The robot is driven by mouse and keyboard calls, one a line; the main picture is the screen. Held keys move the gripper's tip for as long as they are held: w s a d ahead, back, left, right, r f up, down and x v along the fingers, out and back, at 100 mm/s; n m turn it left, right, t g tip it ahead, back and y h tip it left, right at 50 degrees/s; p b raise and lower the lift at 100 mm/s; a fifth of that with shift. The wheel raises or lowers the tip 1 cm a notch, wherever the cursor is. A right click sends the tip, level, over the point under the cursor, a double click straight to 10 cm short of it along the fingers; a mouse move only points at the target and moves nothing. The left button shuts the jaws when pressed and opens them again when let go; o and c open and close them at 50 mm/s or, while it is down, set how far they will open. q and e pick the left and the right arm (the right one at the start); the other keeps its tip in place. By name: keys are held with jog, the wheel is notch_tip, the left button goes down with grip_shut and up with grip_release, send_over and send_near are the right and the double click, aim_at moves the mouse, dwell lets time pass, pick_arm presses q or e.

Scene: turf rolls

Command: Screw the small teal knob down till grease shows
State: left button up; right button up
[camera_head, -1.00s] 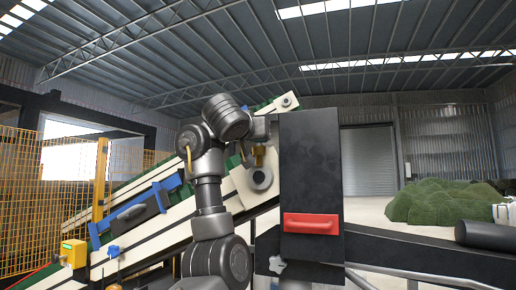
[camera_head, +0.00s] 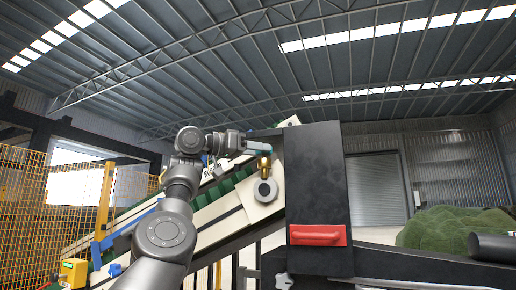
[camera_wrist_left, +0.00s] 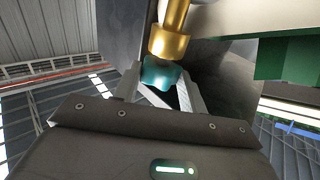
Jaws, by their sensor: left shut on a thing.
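The teal knob (camera_wrist_left: 160,73) sits at the end of a brass grease fitting (camera_wrist_left: 170,40) in the left wrist view. My left gripper (camera_wrist_left: 160,88) has one finger on each side of the knob and is shut on it. In the head view the brass fitting (camera_head: 264,166) stands above a round pale roller end. There my left gripper (camera_head: 262,147) is at the top of the fitting, and the knob cannot be made out. No grease can be made out. My right gripper is not in view.
A black upright housing (camera_head: 316,185) with a red handle (camera_head: 318,236) stands just right of the fitting. The sloping conveyor (camera_head: 220,210) lies behind my left arm. A yellow mesh fence (camera_head: 45,205) is at left, and a green turf heap (camera_head: 450,228) at right.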

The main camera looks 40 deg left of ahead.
pick_arm(q)
jog(key=shift+a+m+g+h+p, duration=0.1)
jog(key=shift+m+g+h+p, duration=0.3)
jog(key=shift+h, duration=0.3)
jog(key=o, duration=0.7)
jog(key=shift+o, duration=1.3)
jog(key=shift+s+r, duration=0.15)
